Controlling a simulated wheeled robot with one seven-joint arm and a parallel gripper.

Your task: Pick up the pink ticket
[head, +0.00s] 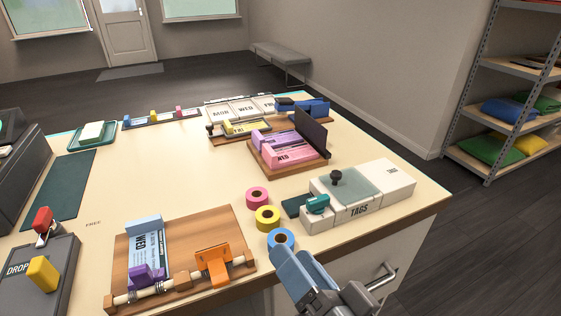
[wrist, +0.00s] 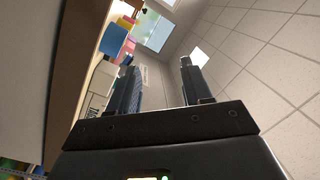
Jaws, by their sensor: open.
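A pink ticket (head: 297,154) printed "WED" sits in a wooden holder (head: 283,169) towards the back right of the table, against a dark upright plate (head: 311,131). Purple blocks (head: 267,138) and other pink and lilac pieces are close around it, so its edges are partly hidden. My gripper (head: 289,262) is at the front edge of the table, lower and nearer than the holder. In the wrist view its two fingers (wrist: 160,85) stand apart with nothing between them. The pink ticket cannot be made out clearly there.
A wooden board (head: 182,258) with a blue WED ticket lies front left. The table's middle is clear.

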